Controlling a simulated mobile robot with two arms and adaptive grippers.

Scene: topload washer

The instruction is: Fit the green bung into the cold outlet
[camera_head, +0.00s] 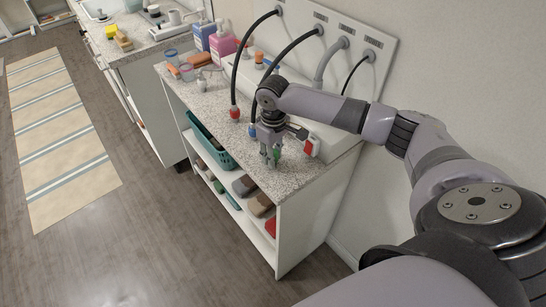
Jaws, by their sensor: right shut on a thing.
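My right gripper (270,159) points down over the front part of the speckled countertop (240,167). It is shut on a small green thing, which looks like the green bung (276,155); the fingers cover part of it. I cannot tell whether the bung touches the countertop. On the wall, a pale panel (335,40) holds a row of several outlets with hoses or a cable. Their labels are too small to read, so I cannot tell which one is the cold outlet. My left gripper is not in view.
Black hoses hang from the panel to a red end (235,113) and a blue end (252,131) beside my gripper. A red-and-white item (312,147) is close on its right. Bottles (222,44) and jars stand at the back left. A teal basket (212,147) is on the shelf below.

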